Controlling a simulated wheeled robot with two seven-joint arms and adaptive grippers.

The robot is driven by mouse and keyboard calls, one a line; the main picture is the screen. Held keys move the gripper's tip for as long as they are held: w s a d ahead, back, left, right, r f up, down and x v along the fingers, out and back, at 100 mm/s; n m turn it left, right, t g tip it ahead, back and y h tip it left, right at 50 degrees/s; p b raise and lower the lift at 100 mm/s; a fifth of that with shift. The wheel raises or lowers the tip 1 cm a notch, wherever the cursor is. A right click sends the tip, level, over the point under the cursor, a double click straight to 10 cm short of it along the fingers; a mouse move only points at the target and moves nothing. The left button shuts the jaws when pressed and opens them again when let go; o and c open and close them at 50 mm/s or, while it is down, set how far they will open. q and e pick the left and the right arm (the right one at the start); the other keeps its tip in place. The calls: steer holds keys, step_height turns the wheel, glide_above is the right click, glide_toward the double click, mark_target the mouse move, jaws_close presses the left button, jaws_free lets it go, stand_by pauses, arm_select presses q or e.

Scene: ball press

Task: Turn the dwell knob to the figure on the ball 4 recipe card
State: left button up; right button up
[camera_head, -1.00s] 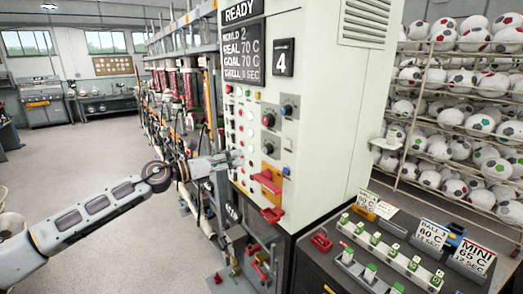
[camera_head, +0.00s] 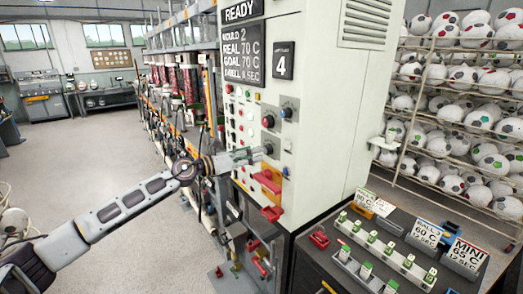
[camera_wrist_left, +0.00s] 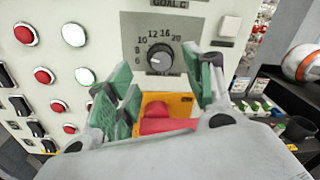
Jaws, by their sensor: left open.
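A black round knob (camera_wrist_left: 160,58) on a grey plate, with figures from 6 to 20 around its upper side, shows in the left wrist view. It also shows small in the head view (camera_head: 268,149). A pale mark is on the knob, but the figure it points to is unclear. My left gripper (camera_head: 259,154) is close to the panel by this knob. In the left wrist view its green fingers (camera_wrist_left: 166,84) are spread, with the knob between and beyond them; contact is not visible. Recipe cards stand on the bench; a small card (camera_head: 365,198) at the left is hard to read.
The panel display (camera_head: 242,47) shows mould 2 and 70 C; its dwell line is blurred. A 4 plate (camera_head: 283,60) is beside it. Another knob (camera_head: 287,111) sits above. Red handles (camera_head: 268,182) jut out below. A bench (camera_head: 395,222) holds the BALL 3 card (camera_head: 427,234) and MINI card (camera_head: 465,254).

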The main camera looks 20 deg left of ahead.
mark_target(265, 151)
arm_select(q)
steer(key=shift+p+x, duration=0.35)
steer(key=shift+x, duration=0.9)
steer(key=shift+w+d, duration=0.55)
steer(key=shift+w+d+p, duration=0.2)
steer(key=shift+p, duration=0.1)
arm_select(e)
steer(key=shift+s+a+r, duration=0.25)
steer(key=shift+s+r, duration=0.1)
steer(key=shift+r, duration=0.4)
arm_select(q)
steer(key=shift+c, duration=0.2)
